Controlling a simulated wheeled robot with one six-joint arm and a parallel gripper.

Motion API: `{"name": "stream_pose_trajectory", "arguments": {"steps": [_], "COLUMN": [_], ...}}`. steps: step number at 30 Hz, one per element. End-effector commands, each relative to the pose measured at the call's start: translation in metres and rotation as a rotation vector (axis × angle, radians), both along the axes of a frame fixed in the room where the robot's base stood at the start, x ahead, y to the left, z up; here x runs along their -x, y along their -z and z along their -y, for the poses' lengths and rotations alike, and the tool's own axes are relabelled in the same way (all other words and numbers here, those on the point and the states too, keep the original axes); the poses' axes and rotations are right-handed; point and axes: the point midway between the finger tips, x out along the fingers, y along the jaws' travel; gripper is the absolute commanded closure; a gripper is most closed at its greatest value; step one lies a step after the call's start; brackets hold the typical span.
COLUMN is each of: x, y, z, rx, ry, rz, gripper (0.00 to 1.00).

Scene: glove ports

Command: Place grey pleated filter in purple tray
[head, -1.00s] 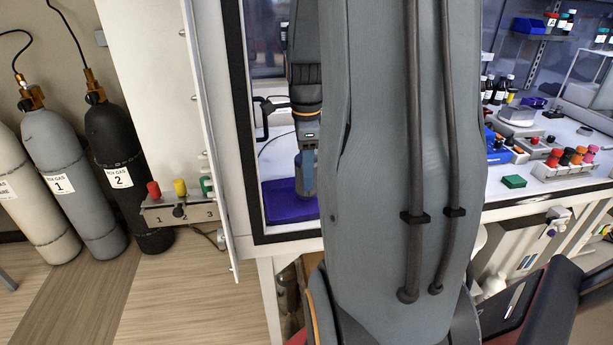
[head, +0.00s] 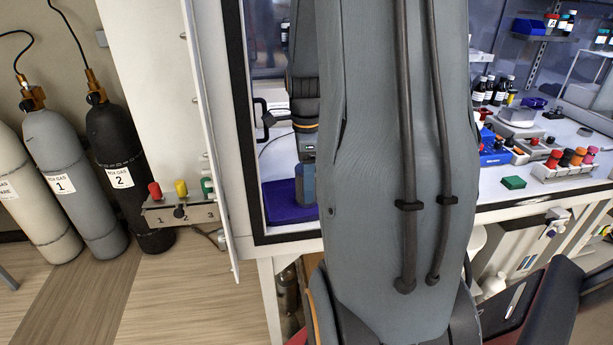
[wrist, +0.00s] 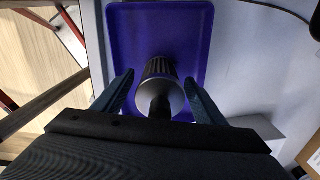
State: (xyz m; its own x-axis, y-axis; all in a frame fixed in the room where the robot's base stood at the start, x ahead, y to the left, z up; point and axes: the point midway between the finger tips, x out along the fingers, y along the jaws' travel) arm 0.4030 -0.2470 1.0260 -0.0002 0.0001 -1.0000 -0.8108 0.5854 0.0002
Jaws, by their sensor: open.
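The purple tray (wrist: 190,25) lies flat on the pale floor of the glove box. It also shows in the head view (head: 280,207), partly hidden by my arm. The grey pleated filter (wrist: 163,92), with dark pleats and a round grey flange, appears over the tray between my fingers. Whether its far end touches the tray is hidden. My gripper (wrist: 159,76) is open, with one blue finger on each side of the filter and a gap showing at both. In the head view the filter cannot be made out.
The box's black-edged frame (head: 250,150) and open white door (head: 212,150) stand close left of my arm. A dark cable (wrist: 265,10) runs beyond the tray. Gas cylinders (head: 60,180) stand at far left. Bottles and racks fill the bench at right.

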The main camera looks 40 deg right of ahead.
Motion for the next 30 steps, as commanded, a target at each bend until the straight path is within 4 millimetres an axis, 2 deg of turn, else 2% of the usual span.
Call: {"name": "stream_pose_trajectory", "arguments": {"steps": [5,8,15,21,25,30], "x": [-0.001,-0.001,-0.002,-0.001,-0.001,0.000], "y": [-0.012,-0.027,-0.077,-0.109,-0.119,-0.123], "z": [0.001,0.001,0.001,0.001,0.000,0.000], "rx": [0.002,0.003,0.004,0.002,0.001,0.001], "ry": [0.000,0.000,0.000,0.000,0.000,0.000], "rz": [0.003,0.004,0.006,0.002,0.001,0.001], "gripper": [0.35,0.35,0.35,0.35,0.35,0.35]}}
